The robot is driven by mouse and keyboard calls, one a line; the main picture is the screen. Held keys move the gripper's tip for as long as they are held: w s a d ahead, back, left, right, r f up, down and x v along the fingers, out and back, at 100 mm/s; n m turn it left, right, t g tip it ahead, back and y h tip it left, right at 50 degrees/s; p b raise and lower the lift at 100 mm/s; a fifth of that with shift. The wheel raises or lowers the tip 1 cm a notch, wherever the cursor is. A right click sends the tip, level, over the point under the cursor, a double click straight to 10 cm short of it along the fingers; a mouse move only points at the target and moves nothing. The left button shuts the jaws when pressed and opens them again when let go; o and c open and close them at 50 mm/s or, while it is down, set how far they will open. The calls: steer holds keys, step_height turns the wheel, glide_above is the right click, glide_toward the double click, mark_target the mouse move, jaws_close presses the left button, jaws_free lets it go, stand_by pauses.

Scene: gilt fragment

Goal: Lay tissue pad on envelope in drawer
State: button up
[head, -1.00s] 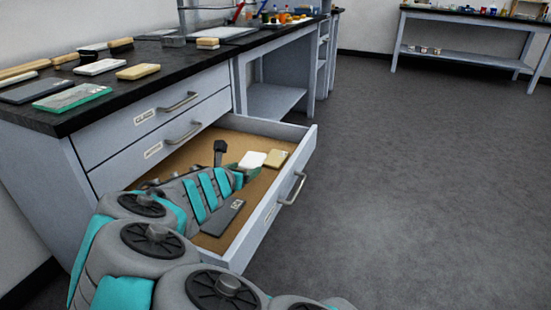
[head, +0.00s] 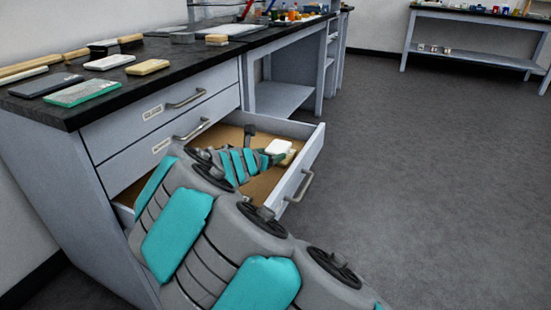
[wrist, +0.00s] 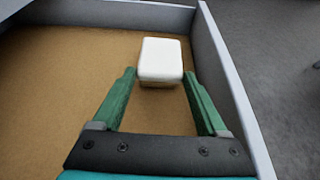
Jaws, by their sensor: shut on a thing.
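The white tissue pad (wrist: 160,58) is between the green fingertips of my gripper (wrist: 159,74) in the wrist view. My gripper is shut on it, inside the open drawer (head: 310,160). In the head view the pad (head: 278,146) shows at the far right part of the drawer. A tan piece, probably the envelope (head: 289,158), shows just below and right of the pad there. In the wrist view the pad hides most or all of that piece. I cannot tell whether the pad touches it.
The drawer's right wall (wrist: 222,75) runs close beside my right finger. The brown drawer floor (wrist: 60,90) is clear on the left in the wrist view. The black countertop (head: 150,85) above holds several flat blocks. Open grey floor (head: 430,190) lies to the right.

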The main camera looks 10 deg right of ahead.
mark_target(276, 148)
steer(key=w+d, duration=0.2)
steer(key=w, duration=0.1)
steer(key=shift+w+d+f, duration=0.2)
steer(key=shift+w+d, duration=0.05)
steer(key=shift+f+b, duration=0.3)
steer(key=shift+f, duration=1.4)
steer(key=shift+f, duration=0.1)
steer(key=o, duration=1.2)
steer(key=v, duration=1.2)
steer(key=shift+a+p, duration=0.1)
steer(key=shift+p, duration=0.25)
